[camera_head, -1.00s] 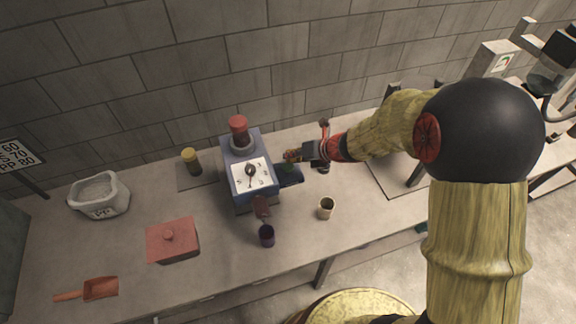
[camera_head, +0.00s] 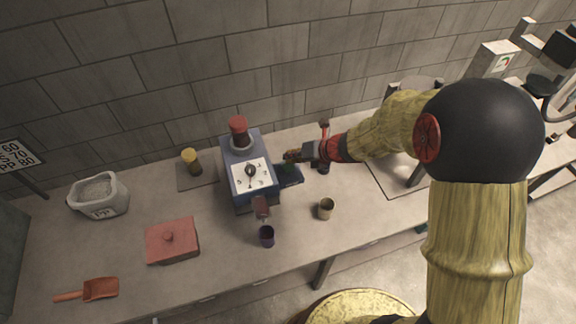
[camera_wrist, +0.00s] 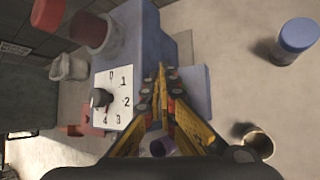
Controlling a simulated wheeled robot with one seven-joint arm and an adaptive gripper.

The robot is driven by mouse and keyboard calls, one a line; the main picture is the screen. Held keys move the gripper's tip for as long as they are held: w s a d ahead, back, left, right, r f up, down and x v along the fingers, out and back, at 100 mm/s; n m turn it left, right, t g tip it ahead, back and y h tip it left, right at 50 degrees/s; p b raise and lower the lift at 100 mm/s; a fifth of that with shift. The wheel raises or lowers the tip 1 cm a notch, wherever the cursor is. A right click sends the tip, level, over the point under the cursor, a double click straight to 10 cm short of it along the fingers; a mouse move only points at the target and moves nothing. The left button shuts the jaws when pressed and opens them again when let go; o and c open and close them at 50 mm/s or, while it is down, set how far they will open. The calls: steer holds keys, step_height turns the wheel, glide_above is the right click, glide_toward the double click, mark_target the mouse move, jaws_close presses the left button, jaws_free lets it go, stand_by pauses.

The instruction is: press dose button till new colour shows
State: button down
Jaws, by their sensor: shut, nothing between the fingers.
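A blue machine (camera_head: 236,178) stands on the bench against the wall, with a red-topped hopper (camera_head: 239,132) on it. Its white dial plate (camera_head: 240,187) carries a dark knob (camera_head: 251,171); in the wrist view the plate (camera_wrist: 112,78) shows numbers 0 to 4. A red spout (camera_head: 261,205) sits at its front, with a purple cup (camera_head: 267,238) below and in front of it. My gripper (camera_head: 291,156) is shut and empty, close beside the machine's right side; its fingers (camera_wrist: 167,75) are together in the wrist view. I cannot make out the dose button or any new colour; contact is unclear.
A beige cup (camera_head: 326,209) stands to the right. A yellow-capped jar (camera_head: 191,160), white tub (camera_head: 98,196), red lidded box (camera_head: 172,241) and orange scoop (camera_head: 100,289) are at left. A blue-capped jar (camera_wrist: 293,42) shows in the wrist view.

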mark_target(290, 165)
steer(key=shift+f, duration=0.4)
steer(key=shift+f+b, duration=0.85)
stand_by(0.9)
steer(key=shift+r, duration=0.15)
steer(key=shift+r+p, duration=1.15)
step_height(290, 165, up, 5)
steer(key=p, duration=0.4)
steer(key=shift+p, duration=0.35)
stand_by(0.4)
